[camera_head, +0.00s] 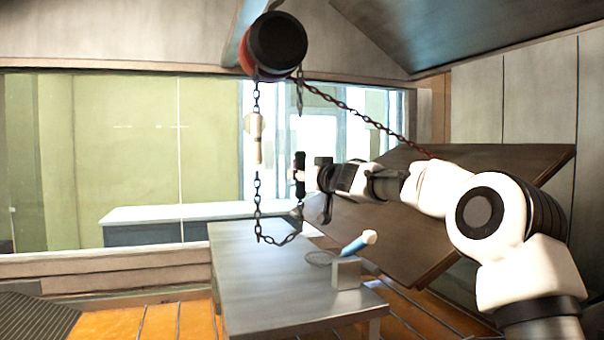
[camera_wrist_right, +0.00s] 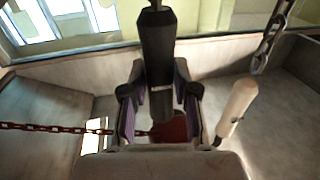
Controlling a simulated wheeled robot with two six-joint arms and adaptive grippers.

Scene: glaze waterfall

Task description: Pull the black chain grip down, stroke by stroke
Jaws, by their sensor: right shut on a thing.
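The black chain grip (camera_head: 299,174) hangs upright on the right strand of the chain, below the round black and red hoist (camera_head: 277,46). My right gripper (camera_head: 311,178) comes in from the right and is shut on it. In the right wrist view the black grip (camera_wrist_right: 158,65) stands between the two fingers of my right gripper (camera_wrist_right: 160,105). A white grip (camera_head: 256,139) hangs on the left strand, apart from my gripper; it also shows in the right wrist view (camera_wrist_right: 236,112). The slack chain loop (camera_head: 272,241) joins both strands below. My left gripper is not in view.
A reddish chain (camera_head: 365,119) runs from the hoist down to a tilted dark board (camera_head: 400,225) behind my right arm. A grey table (camera_head: 265,285) below bears a small block (camera_head: 346,273) and a blue tool with a white end (camera_head: 356,243).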

